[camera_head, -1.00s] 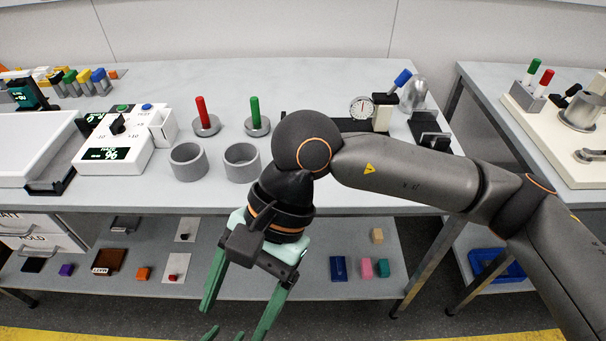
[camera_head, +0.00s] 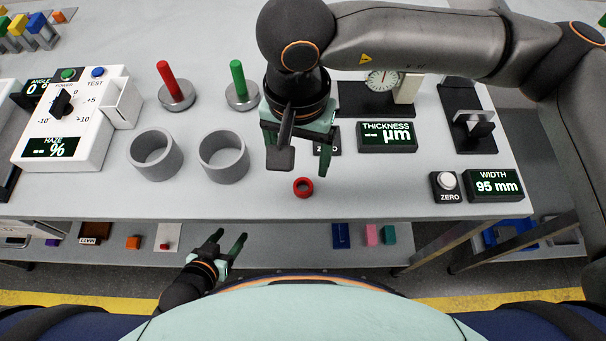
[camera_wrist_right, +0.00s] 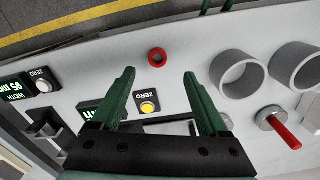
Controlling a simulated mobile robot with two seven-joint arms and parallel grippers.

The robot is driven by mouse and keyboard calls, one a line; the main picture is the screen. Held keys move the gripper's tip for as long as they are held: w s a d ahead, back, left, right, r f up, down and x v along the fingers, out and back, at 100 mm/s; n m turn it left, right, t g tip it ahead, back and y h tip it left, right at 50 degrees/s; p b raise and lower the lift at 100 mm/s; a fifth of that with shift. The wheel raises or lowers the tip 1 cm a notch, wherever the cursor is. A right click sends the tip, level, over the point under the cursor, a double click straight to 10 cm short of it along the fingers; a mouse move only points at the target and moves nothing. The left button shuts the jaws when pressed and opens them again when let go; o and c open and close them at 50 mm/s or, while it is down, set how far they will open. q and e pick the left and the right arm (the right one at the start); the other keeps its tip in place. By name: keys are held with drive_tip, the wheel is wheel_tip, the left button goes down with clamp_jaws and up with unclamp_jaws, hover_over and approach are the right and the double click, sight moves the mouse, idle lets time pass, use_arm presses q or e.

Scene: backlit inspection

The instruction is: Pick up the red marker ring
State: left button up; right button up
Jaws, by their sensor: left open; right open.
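The red marker ring (camera_head: 303,187) lies on the grey table near its front edge, right of the two grey cups. It also shows in the right wrist view (camera_wrist_right: 157,57), beyond the fingertips and roughly between their lines. My right gripper (camera_head: 298,172) is open and empty, just above and behind the ring, apart from it. In the right wrist view its green fingers (camera_wrist_right: 160,73) are spread with nothing between them. My left gripper (camera_head: 229,241) is open and empty, low in front of the table, well away from the ring.
Two grey cups (camera_head: 223,158) stand left of the ring, with a red peg (camera_head: 168,82) and a green peg (camera_head: 238,80) on round bases behind. A thickness display (camera_head: 387,137) and a width display (camera_head: 494,184) stand to the right. The table around the ring is clear.

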hover_over(303, 185)
drive_tip(key=f, duration=0.3)
drive_tip(key=s+f, duration=0.1)
drive_tip(key=shift+a+f, duration=0.2)
drive_tip(key=shift+a, duration=0.05)
drive_tip(key=f, duration=0.1)
drive_tip(key=f+p, duration=0.1)
drive_tip(key=w+f, duration=0.1)
drive_tip(key=f, duration=0.1)
drive_tip(key=shift+d+f, duration=0.1)
drive_tip(key=shift+d, duration=0.2)
drive_tip(key=shift+f, duration=0.5)
clamp_jaws()
